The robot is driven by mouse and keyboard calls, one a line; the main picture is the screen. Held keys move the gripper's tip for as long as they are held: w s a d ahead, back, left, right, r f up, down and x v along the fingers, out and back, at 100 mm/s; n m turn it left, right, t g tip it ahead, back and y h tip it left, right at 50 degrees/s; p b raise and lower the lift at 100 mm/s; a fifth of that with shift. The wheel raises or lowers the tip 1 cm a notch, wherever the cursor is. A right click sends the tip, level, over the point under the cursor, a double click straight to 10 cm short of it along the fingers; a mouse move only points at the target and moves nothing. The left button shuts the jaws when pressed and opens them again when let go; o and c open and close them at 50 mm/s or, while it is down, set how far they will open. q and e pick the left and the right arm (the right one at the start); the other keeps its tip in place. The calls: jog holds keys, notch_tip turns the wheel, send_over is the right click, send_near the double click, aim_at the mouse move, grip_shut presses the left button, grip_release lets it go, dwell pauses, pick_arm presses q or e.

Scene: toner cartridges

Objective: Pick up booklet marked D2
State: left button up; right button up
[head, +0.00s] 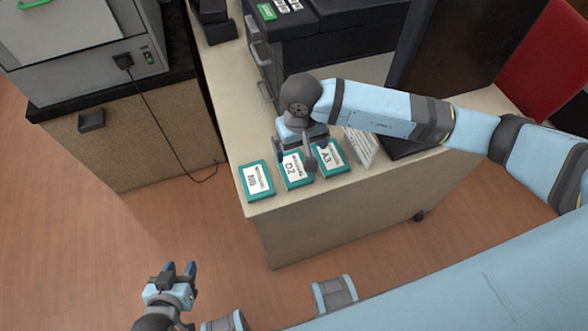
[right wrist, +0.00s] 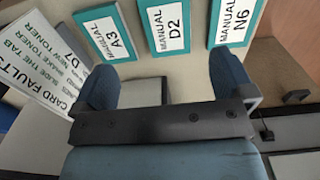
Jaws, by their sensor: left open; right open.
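The booklet marked D2 (head: 296,172) lies flat near the front edge of the desk, teal-edged with a white label. It sits between the booklet marked N6 (head: 257,181) and the booklet marked A3 (head: 330,158). My right gripper (head: 304,151) is open above the D2 booklet and hides part of it. In the right wrist view the D2 booklet (right wrist: 166,27) shows ahead of the spread fingers (right wrist: 164,82), roughly centred between them, with nothing gripped. The A3 booklet (right wrist: 107,32) is at its left and the N6 booklet (right wrist: 234,22) at its right. My left gripper (head: 179,268) is open and empty over the floor.
A printed card (head: 361,148) stands beside the A3 booklet and shows at left in the right wrist view (right wrist: 45,60). A dark drawer unit (head: 325,35) stands at the desk's back. A grey machine (head: 80,50) sits on a cabinet at left, its cord hanging down. Floor in front is clear.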

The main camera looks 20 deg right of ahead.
send_over(297, 176)
jog(key=f, duration=0.6)
jog(key=shift+w+d+f, duration=0.1)
jog(key=shift+d+f, duration=0.2)
jog(key=f, duration=0.2)
jog(key=f+p, duration=0.1)
jog(key=f, duration=0.1)
jog(key=shift+a+f, duration=0.1)
jog(key=shift+a, duration=0.15)
jog(key=shift+f, duration=0.55)
jog(key=c, duration=0.9)
